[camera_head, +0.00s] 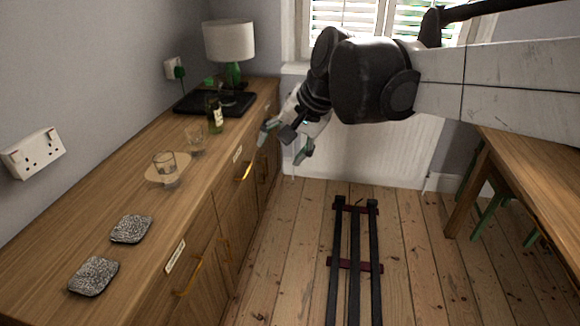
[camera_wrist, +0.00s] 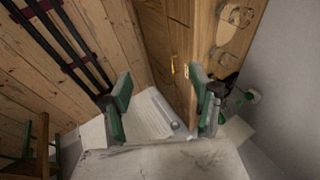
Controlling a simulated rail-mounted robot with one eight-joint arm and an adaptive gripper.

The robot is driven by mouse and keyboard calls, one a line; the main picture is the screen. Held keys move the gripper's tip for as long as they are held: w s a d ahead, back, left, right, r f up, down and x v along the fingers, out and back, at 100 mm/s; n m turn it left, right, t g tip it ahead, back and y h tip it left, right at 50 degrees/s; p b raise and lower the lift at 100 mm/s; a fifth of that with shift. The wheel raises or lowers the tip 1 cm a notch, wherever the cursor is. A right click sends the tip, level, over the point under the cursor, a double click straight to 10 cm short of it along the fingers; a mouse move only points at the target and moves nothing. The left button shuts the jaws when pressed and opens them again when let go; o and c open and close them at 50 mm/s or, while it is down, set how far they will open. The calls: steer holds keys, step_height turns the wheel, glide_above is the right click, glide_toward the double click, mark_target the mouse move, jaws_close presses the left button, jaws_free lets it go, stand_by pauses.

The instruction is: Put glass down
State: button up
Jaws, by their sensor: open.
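A clear glass (camera_head: 165,165) stands upright on a round wooden board (camera_head: 153,178) on the sideboard. A second clear glass (camera_head: 196,140) stands behind it, a little to the right. My gripper (camera_head: 284,143) is open and empty. It hangs over the floor, just off the right edge of the sideboard (camera_head: 130,190), apart from both glasses. In the wrist view its two green fingers (camera_wrist: 162,105) are spread wide with nothing between them.
Two grey speckled coasters (camera_head: 131,229) lie nearer. A radiator (camera_head: 370,150) is on the back wall. A wooden table (camera_head: 535,170) stands at right.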

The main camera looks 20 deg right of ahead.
steer(key=s+d+f+n+t+h, duration=0.1)
steer(key=s+d+f+n, duration=0.2)
steer(key=s, duration=0.5)
steer(key=s+d+f+n+h, duration=0.2)
steer(key=s+f, duration=0.3)
steer(key=s, duration=0.3)
steer(key=shift+s+d+f+n+t, duration=0.2)
steer(key=shift+d+n+t, duration=0.25)
steer(key=shift+n, duration=0.15)
steer(key=shift+r, duration=0.1)
step_height(320, 180, up, 4)
steer(key=p, duration=0.3)
steer(key=shift+f+p, duration=0.2)
steer(key=shift+p, duration=0.15)
